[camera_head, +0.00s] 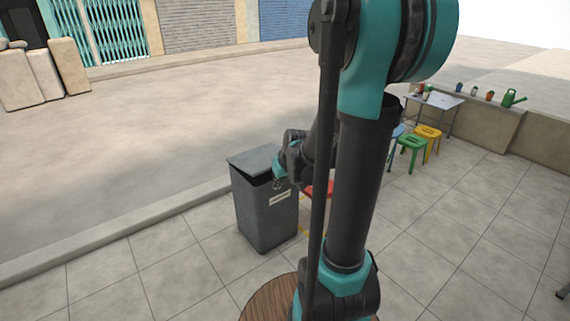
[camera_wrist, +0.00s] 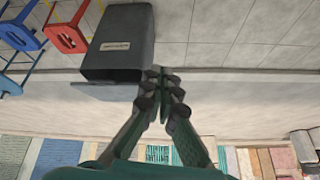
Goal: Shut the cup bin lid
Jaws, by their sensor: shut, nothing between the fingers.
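The grey cup bin (camera_head: 262,217) stands upright on the tiled pavement near the kerb, with a pale label on its front. Its lid (camera_head: 252,160) is tilted, with a dark gap between it and the bin's rim. In the wrist view, which is upside down, the bin (camera_wrist: 122,38) is at upper left and its lid (camera_wrist: 103,91) is below the body. My gripper (camera_head: 281,185) is shut and empty at the bin's right front near the rim. The fingertips (camera_wrist: 160,72) show beside the bin in the wrist view; I cannot tell whether they touch it.
A red stool (camera_head: 318,189) stands behind my arm, right of the bin. Green (camera_head: 412,142) and yellow (camera_head: 428,132) stools and a table (camera_head: 436,99) are farther right. A round wooden top (camera_head: 265,298) is in the foreground. The pavement left of the bin is clear.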

